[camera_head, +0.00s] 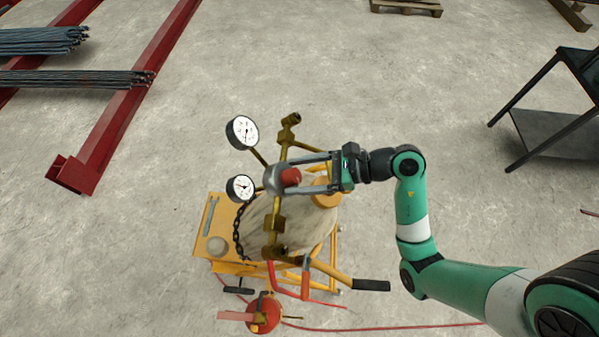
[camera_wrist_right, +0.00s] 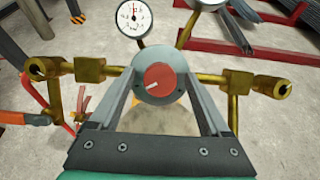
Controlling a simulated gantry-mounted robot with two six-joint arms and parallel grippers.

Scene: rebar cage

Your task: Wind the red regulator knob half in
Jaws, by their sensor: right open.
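The red regulator knob (camera_head: 291,177) sits on the grey round regulator body (camera_head: 273,179), on a brass manifold (camera_head: 277,215) above the yellow cart. In the right wrist view the knob (camera_wrist_right: 159,80) faces the camera, and a short white mark on it points left. My right gripper (camera_head: 288,174) is open, with one finger on each side of the knob. Whether the fingers touch it I cannot tell. In the right wrist view the gripper (camera_wrist_right: 160,77) straddles the regulator. My left gripper is not in view.
Two white-faced gauges (camera_head: 242,132) (camera_head: 240,188) stand left of the regulator. The yellow cart (camera_head: 212,240) carries a cylinder, a chain and a wrench. A red hose (camera_head: 400,327) lies on the floor. Red beams with rebar are at left, a dark table (camera_head: 555,125) at right.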

